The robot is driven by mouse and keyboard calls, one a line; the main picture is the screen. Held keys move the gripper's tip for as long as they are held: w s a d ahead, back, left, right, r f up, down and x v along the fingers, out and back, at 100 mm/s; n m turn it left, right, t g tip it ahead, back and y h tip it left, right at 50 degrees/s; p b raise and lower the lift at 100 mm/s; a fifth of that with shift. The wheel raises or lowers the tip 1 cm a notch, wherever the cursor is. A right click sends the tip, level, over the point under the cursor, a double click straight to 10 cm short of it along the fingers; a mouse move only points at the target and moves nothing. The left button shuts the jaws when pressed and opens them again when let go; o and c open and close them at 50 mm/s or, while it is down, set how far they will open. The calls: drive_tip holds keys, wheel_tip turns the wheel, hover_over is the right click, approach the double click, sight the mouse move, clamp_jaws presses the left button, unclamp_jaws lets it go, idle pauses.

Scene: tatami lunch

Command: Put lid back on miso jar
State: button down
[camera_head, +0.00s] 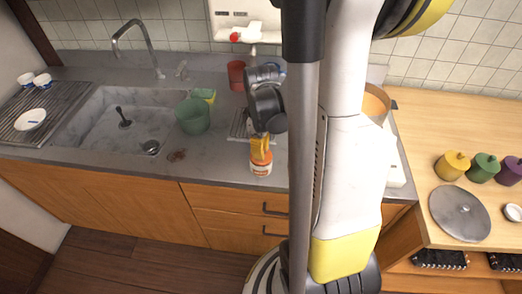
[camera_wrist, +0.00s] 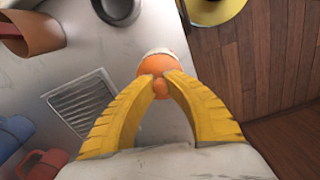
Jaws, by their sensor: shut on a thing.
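The miso jar (camera_head: 261,169), white with an orange band, stands upright near the front edge of the grey counter, left of my arm. My gripper (camera_head: 260,154) points down directly over it. In the wrist view, my gripper's yellow fingertips (camera_wrist: 159,76) are shut on the small knob of the orange lid (camera_wrist: 150,66). The white jar (camera_wrist: 160,51) shows just past the lid's far edge. The lid is over the jar's mouth. I cannot tell whether it is fully seated, as the fingers hide the contact.
A green tub (camera_head: 193,117) and a red cup (camera_head: 236,75) stand on the counter near the sink (camera_head: 85,125). Yellow (camera_head: 452,166), green (camera_head: 484,168) and purple (camera_head: 511,171) pots and a round metal lid (camera_head: 460,213) are on the wooden counter at right.

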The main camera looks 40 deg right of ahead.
idle(0.8)
drive_tip(key=c, duration=0.9)
unclamp_jaws()
drive_tip(key=shift+o, duration=0.2)
drive_tip(key=shift+r+p, duration=2.65)
drive_tip(key=shift+r, duration=0.85)
drive_tip(key=shift+c, duration=0.3)
clamp_jaws()
drive_tip(key=shift+f, duration=0.15)
